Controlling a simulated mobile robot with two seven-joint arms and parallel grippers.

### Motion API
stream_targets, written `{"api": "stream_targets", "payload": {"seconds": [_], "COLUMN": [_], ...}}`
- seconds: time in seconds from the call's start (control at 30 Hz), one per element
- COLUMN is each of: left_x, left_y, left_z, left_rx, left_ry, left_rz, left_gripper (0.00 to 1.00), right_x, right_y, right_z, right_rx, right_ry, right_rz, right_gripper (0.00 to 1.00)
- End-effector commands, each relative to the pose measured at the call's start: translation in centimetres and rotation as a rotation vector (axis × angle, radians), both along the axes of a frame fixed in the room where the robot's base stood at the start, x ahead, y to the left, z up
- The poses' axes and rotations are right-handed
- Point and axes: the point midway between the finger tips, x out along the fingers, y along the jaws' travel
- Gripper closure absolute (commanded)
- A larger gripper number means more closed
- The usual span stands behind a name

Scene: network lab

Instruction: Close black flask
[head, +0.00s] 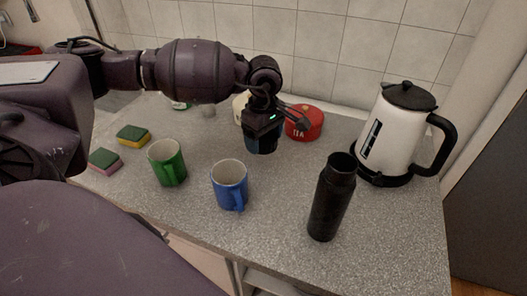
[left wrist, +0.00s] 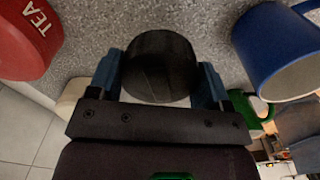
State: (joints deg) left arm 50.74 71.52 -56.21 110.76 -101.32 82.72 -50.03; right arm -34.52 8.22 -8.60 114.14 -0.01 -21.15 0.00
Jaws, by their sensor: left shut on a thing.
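The black flask (head: 332,200) stands upright on the counter at the front right in the head view. Its narrow neck is open at the top, with no lid on it. My left gripper (head: 262,144) is over the counter behind the blue mug, to the left of the flask and apart from it. In the left wrist view its blue fingers (left wrist: 160,78) are shut on a round black lid (left wrist: 160,60). The lid is mostly hidden by the gripper in the head view. My right gripper is not in view.
A blue mug (head: 230,185) and a green mug (head: 167,164) stand left of the flask. A white kettle (head: 393,135) stands behind it at the right. A red tea tin (head: 306,124) is near the wall. Two sponges (head: 133,135) lie at the left. Counter around the flask is clear.

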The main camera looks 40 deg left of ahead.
Motion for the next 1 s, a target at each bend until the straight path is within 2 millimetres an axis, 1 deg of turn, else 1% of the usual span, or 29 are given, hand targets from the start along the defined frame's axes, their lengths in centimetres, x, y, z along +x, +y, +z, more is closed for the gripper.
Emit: {"api": "stream_targets", "payload": {"seconds": [0.03, 0.2, 0.4, 0.5, 0.6, 0.7, 1.0], "left_x": [0.1, 0.1, 0.1, 0.1, 0.0, 0.0, 0.0], "left_y": [0.0, 0.0, 0.0, 0.0, 0.0, 0.0, 0.0], "left_z": [1.7, 6.0, 10.1, 11.5, 12.5, 13.0, 13.3], "left_rx": [0.001, 0.001, 0.000, 0.001, 0.000, 0.000, 0.000], "left_ry": [-0.007, -0.005, -0.004, -0.003, -0.003, -0.001, 0.000], "left_rz": [-0.001, -0.001, -0.001, 0.000, -0.001, -0.001, -0.001], "left_gripper": [0.51, 0.51, 0.51, 0.51, 0.51, 0.51, 0.51], "right_x": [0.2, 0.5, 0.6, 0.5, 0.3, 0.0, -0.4], "right_y": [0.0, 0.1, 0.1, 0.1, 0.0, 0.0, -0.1], "right_z": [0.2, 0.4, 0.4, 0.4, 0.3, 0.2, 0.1], "right_rx": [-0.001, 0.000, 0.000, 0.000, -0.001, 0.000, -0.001], "right_ry": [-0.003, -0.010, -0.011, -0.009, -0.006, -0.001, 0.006], "right_rz": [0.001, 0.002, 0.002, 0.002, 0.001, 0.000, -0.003], "right_gripper": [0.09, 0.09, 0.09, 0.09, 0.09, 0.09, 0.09]}}
